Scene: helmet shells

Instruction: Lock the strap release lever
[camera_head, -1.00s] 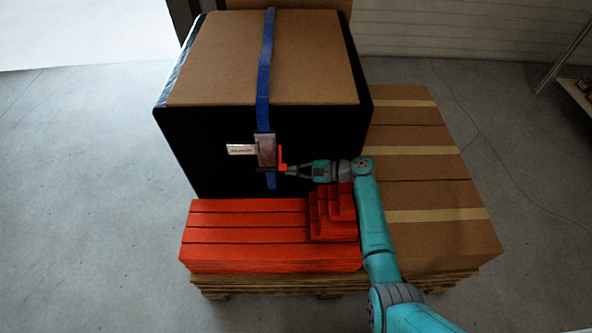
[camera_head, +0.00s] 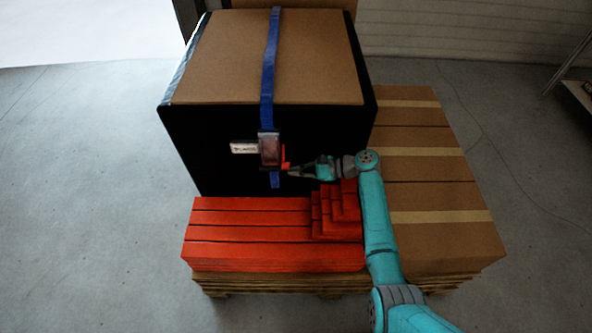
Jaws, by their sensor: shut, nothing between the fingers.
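A blue strap (camera_head: 268,70) runs over the top of a large black-sided box (camera_head: 215,140) and down its front. A grey metal buckle (camera_head: 268,149) sits on the strap at the front face. The red release lever (camera_head: 285,158) stands at the buckle's right side, with an upright part and a short foot at the bottom. A white label (camera_head: 243,148) is left of the buckle. My gripper (camera_head: 291,171) is shut and empty, its tips pointing left at the lever's lower end. I cannot tell whether the tips touch the lever.
Red stacked slabs (camera_head: 250,235) and a small stepped red pile (camera_head: 338,215) lie in front of the box, the pile just below my gripper. Brown cartons (camera_head: 430,155) fill the right side of the wooden pallet (camera_head: 280,284). Open floor surrounds the pallet.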

